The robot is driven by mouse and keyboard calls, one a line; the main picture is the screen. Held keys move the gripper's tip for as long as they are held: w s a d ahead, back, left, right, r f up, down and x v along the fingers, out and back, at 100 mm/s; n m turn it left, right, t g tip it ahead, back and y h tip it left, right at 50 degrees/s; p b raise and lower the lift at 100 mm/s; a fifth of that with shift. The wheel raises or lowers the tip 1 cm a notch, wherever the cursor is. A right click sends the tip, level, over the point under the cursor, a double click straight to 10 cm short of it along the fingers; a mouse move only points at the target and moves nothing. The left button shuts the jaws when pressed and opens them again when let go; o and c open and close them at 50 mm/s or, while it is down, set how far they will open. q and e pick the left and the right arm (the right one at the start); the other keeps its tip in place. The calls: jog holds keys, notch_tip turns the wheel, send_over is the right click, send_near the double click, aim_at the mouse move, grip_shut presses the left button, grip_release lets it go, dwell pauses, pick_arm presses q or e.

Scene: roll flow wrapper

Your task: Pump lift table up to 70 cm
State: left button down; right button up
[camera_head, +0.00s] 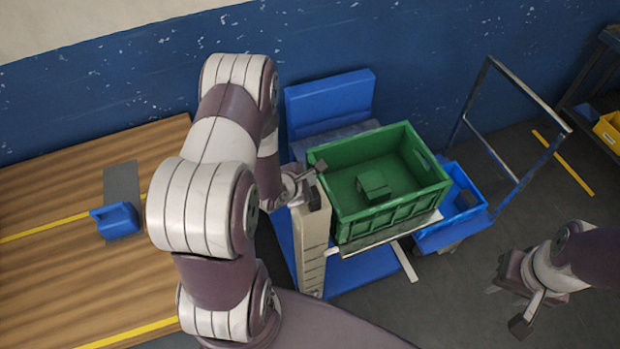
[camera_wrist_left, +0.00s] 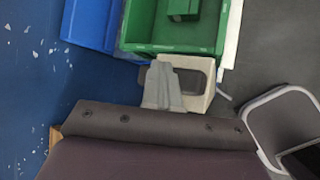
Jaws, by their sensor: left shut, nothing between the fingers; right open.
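The lift table's platform (camera_head: 385,237) carries a green crate (camera_head: 343,222) with a small green block (camera_head: 373,185) inside. A beige upright post (camera_head: 312,250) with dark marks stands at its left, above a blue base (camera_head: 350,272). A pale bar (camera_head: 405,261) sticks out below the platform; I cannot tell if it is a pedal. My left gripper (camera_head: 316,169) is shut and empty at the post's top, beside the crate's left wall. In the left wrist view its closed fingers (camera_wrist_left: 160,86) overlap the post top (camera_wrist_left: 195,82); contact is unclear. My right gripper (camera_head: 508,305) is open and empty, low at right.
A blue box-like thing (camera_head: 330,100) stands behind the crate against the blue wall. A blue bin (camera_head: 462,205) and a cart with a metal handle frame (camera_head: 520,92) are at right. A wooden surface (camera_head: 60,285) with a blue object (camera_head: 117,222) lies at left.

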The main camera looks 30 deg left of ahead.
pick_arm(q)
jog(key=shift+f+b, duration=0.5)
jog(key=shift+f, duration=0.25)
dwell(0.4)
dwell(0.4)
jog(key=shift+r+p, duration=2.75)
jog(key=shift+r, duration=0.1)
notch_tip(320, 180, up, 5)
jog(key=p, duration=0.5)
